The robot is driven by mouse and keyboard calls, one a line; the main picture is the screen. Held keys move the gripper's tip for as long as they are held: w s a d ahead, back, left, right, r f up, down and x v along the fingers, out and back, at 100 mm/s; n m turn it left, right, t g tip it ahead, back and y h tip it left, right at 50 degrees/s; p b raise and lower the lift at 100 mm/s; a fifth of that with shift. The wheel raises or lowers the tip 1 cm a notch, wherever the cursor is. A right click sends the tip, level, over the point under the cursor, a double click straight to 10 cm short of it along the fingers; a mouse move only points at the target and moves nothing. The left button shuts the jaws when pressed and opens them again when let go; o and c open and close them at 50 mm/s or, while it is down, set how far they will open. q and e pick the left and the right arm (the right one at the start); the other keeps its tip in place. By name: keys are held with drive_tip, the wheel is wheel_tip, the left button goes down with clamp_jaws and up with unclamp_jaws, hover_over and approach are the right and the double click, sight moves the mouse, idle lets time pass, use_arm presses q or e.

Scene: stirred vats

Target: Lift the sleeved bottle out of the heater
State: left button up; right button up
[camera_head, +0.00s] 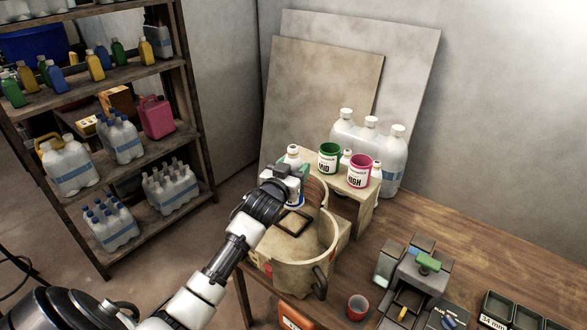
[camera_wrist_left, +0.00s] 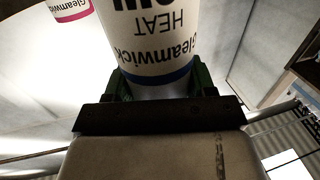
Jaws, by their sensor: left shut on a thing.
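My left gripper (camera_head: 290,180) is shut on a white bottle (camera_head: 293,153), partly hidden behind the gripper. In the left wrist view the gripper's green fingers (camera_wrist_left: 160,82) clasp the bottle (camera_wrist_left: 150,45). Its wrap has a blue band and upside-down lettering reading "Gleamwick" and "HEAT". In the head view the bottle is roughly upright, beyond a dark square frame (camera_head: 293,223) at the big cream vat. I cannot tell which thing is the heater or whether the bottle's base touches anything. My right gripper is not in view.
The cream vat (camera_head: 318,262) stands open on the wooden table. A green "MID" can (camera_head: 328,157) and a pink "HIGH" can (camera_head: 358,172) stand close right of the bottle. Large white jugs (camera_head: 394,160) stand behind. A grey device (camera_head: 415,275) is at right. Shelves are at left.

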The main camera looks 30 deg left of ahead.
sight(294, 146)
use_arm(q)
drive_tip(key=shift+r+p, duration=3.25)
drive_tip(key=shift+r, duration=0.6)
drive_tip(key=s+d+p, duration=0.2)
drive_tip(key=s+d, duration=0.4)
drive_tip(key=s, duration=0.5)
drive_tip(key=shift+d, duration=0.4)
drive_tip(key=shift+f, duration=0.1)
